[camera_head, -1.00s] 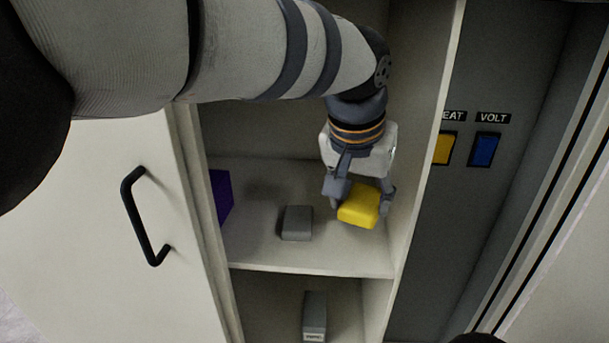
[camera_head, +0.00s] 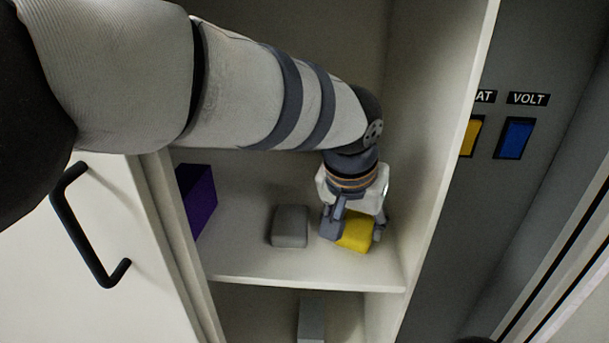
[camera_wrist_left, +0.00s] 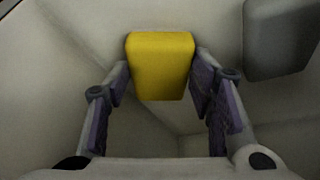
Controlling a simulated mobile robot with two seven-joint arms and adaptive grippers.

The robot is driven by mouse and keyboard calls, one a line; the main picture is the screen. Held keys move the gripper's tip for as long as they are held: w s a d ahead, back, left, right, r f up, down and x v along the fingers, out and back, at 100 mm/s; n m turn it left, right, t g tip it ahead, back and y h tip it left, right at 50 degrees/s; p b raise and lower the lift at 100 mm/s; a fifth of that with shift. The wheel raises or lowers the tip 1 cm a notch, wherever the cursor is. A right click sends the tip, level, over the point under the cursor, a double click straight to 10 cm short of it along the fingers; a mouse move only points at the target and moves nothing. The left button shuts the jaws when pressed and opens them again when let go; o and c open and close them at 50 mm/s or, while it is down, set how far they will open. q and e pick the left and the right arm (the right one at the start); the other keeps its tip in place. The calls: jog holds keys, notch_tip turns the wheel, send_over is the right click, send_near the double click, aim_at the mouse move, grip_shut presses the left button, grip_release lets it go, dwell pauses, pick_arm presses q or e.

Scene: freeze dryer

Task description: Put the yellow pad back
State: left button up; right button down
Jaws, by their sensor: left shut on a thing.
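The yellow pad (camera_head: 356,232) is a small rounded block at the right end of the cabinet's upper shelf (camera_head: 300,267). My left gripper (camera_head: 352,225) comes down from above and is shut on the pad. In the left wrist view the yellow pad (camera_wrist_left: 161,66) sits between the far ends of the two fingers. The pad is at the shelf surface; I cannot tell whether it rests on it. My right gripper is not in view.
A grey block (camera_head: 290,226) stands on the shelf just left of the pad. A purple box (camera_head: 196,199) is at the shelf's left. The cabinet's right wall (camera_head: 430,170) is close to my gripper. A door with a black handle (camera_head: 78,225) stands at the left. Another grey block (camera_head: 312,318) is below.

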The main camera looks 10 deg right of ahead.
pick_arm(q)
jog(key=o, duration=1.2)
jog(key=shift+f, duration=0.1)
jog(key=p+v, duration=0.7)
jog(key=v, duration=0.5)
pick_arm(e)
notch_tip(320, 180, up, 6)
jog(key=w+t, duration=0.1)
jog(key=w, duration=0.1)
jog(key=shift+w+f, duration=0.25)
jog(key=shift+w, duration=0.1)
